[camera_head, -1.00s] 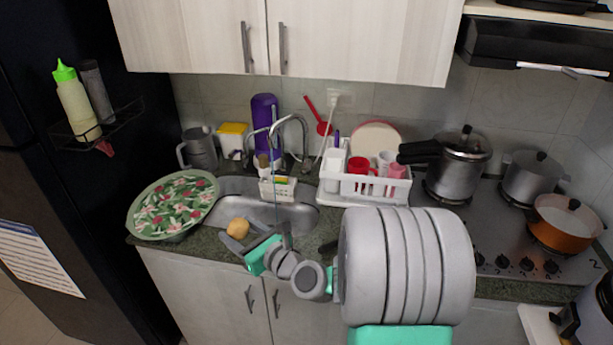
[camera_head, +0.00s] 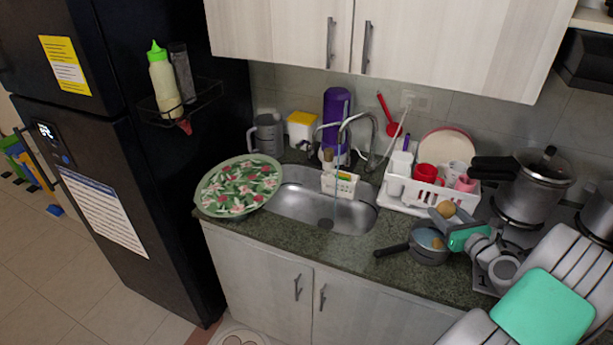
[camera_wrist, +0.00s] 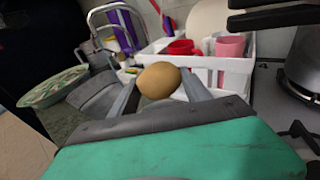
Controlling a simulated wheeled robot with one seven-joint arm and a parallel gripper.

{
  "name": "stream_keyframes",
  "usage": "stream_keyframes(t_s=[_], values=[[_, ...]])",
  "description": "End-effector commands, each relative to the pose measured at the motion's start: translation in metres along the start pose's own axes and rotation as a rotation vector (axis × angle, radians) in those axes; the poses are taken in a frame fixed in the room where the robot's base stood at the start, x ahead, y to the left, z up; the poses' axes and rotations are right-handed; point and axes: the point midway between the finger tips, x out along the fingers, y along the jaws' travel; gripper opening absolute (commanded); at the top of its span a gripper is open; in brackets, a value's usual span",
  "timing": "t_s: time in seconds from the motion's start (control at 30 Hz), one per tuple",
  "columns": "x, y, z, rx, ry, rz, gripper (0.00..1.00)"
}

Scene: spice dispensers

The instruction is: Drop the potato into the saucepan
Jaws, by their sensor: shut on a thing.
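The round tan potato (camera_head: 445,209) is held between the fingers of my gripper (camera_head: 447,219). In the wrist view the potato (camera_wrist: 159,80) sits between the two grey fingertips of my gripper (camera_wrist: 160,86), which are shut on it. The small grey saucepan (camera_head: 428,246) stands on the counter right of the sink, its dark handle pointing left. In the head view the potato appears just above and slightly right of the saucepan. In the wrist view the saucepan is mostly hidden behind my gripper.
A white dish rack (camera_head: 405,189) with cups stands behind the saucepan. A pressure cooker (camera_head: 533,185) is on the stove to the right. The sink (camera_head: 310,205) and a floral-patterned round thing (camera_head: 240,186) are to the left.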

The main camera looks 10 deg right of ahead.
Motion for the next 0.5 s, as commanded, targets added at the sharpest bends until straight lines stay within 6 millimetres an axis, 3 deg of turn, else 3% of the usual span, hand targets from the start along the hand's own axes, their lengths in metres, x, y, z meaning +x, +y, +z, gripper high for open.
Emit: stream_keyframes(t_s=[0.17,0.5], values=[[-0.001,-0.006,-0.012,0.0,-0.001,-0.005,0.13],[0.006,-0.005,-0.058,-0.001,-0.002,-0.004,0.13]])
